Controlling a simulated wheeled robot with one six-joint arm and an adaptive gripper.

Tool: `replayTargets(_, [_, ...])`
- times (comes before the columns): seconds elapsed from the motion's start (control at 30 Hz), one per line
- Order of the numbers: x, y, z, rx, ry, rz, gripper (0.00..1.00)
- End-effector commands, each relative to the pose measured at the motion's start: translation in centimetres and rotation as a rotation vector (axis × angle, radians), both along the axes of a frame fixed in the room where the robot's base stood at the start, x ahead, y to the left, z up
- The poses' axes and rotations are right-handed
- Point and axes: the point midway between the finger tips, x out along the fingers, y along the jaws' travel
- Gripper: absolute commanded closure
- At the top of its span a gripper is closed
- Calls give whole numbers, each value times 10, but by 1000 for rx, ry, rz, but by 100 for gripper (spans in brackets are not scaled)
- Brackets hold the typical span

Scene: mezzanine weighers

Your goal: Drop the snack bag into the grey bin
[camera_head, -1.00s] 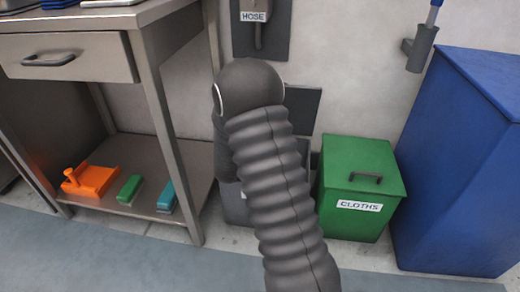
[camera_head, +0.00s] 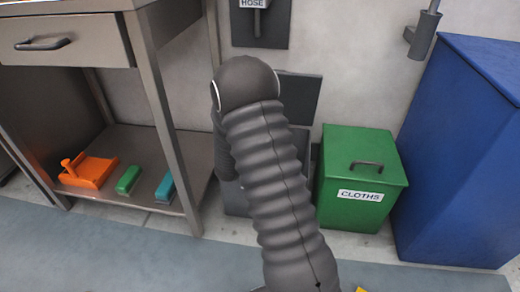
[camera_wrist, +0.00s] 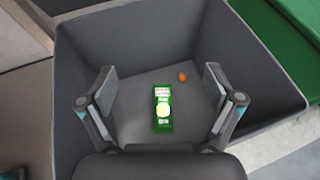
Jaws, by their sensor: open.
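The snack bag (camera_wrist: 163,108), green with a pale label, lies on the floor of the grey bin (camera_wrist: 285,88) in the wrist view. My gripper (camera_wrist: 163,103) is open above the bin, with its two fingers spread to either side of the bag and nothing between them. In the head view, my arm covers most of the grey bin (camera_head: 236,200); its raised dark lid (camera_head: 300,98) shows behind the arm. The gripper and the bag are hidden there.
A small orange item (camera_wrist: 183,76) also lies in the bin. A closed green cloths bin (camera_head: 345,200) stands to the right, then a tall blue container (camera_head: 450,170). A metal table (camera_head: 172,110) stands left, with an orange dustpan (camera_head: 88,172) and brushes on its lower shelf.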

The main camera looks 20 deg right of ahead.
Motion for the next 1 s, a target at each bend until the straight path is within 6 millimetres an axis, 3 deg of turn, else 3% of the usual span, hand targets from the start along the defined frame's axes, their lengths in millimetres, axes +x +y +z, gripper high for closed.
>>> replayTargets(0.27, [-4, 6, 3, 1, -1, 1, 9])
replayTargets(0.73, [-54, 68, 36, -1, -1, 3, 9])
replayTargets(1.0, [-70, 85, 45, 0, 0, 0, 9])
